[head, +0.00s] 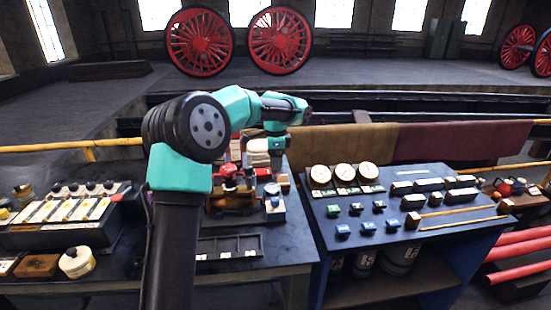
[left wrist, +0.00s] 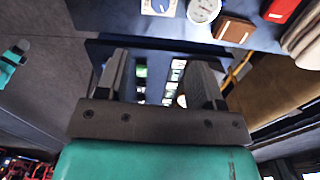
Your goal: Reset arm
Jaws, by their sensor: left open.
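My left arm rises from the bottom of the head view and reaches over the dark workbench. Its gripper (head: 277,158) hangs at the far end of the arm, over the back part of the bench, and is small there. In the left wrist view the left gripper (left wrist: 160,82) shows two dark fingers set wide apart with nothing between them. Beyond the fingers is a dark blue surface with small bright patches. My right gripper does not show.
A red valve (head: 228,172) on a brown base stands on the bench behind my arm. A blue table (head: 318,236) at right carries gauges (head: 343,175) and small blocks. A cream round pot (head: 77,262) stands at left. Red pipes (head: 520,257) lie at far right.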

